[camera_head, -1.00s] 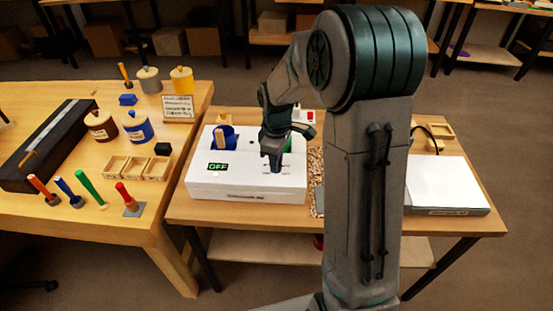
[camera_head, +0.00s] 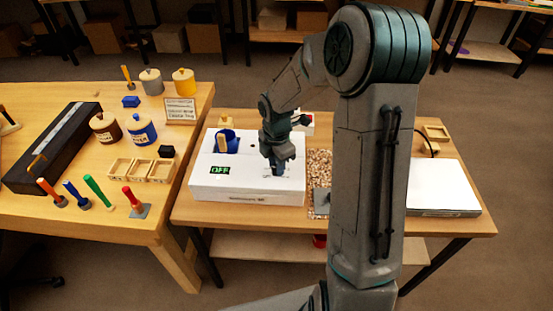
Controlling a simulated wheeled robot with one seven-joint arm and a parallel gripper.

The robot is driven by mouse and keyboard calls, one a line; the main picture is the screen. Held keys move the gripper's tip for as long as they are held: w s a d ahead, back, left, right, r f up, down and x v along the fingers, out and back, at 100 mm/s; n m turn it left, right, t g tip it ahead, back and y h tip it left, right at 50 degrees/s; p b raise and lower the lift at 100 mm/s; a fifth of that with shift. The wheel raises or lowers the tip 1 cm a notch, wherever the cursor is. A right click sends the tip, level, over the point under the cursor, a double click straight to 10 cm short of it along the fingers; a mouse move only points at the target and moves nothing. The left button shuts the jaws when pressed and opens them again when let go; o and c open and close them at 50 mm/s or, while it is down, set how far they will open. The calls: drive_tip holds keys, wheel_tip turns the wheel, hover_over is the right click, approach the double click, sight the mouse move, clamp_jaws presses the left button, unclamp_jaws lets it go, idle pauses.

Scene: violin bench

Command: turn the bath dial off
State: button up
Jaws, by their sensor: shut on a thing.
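The bath is a white box (camera_head: 235,188) on the right-hand table, with a dark display (camera_head: 219,170) reading "OFF" in green on its top. My gripper (camera_head: 278,168) points down over the right part of the box's top, at the dial's printed markings. It is shut on the dial, which is mostly hidden beneath and between the fingers. A blue pot (camera_head: 227,143) with a brush or stick in it sits in the box's top at the back left.
A cork-like strip (camera_head: 319,170) and a white slab (camera_head: 444,190) lie right of the bath. My arm hides part of the table between them. The left table holds jars (camera_head: 140,130), small trays (camera_head: 133,172), upright-handled tools (camera_head: 98,190) and a long dark case (camera_head: 52,145).

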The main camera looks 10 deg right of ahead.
drive_tip(key=n+p, duration=0.1)
drive_tip(key=n, duration=0.1)
drive_tip(key=n+p, duration=0.2)
drive_tip(key=shift+r, duration=0.3)
drive_tip(key=shift+w+f+n+p, duration=0.1)
drive_tip(key=shift+f+n+p, duration=0.05)
drive_tip(key=shift+n+p, duration=1.3)
drive_tip(key=shift+n, duration=0.35)
drive_tip(key=o, duration=1)
drive_tip(key=shift+f, duration=0.1)
wheel_tip(320, 180, up, 14)
drive_tip(key=shift+f, duration=0.1)
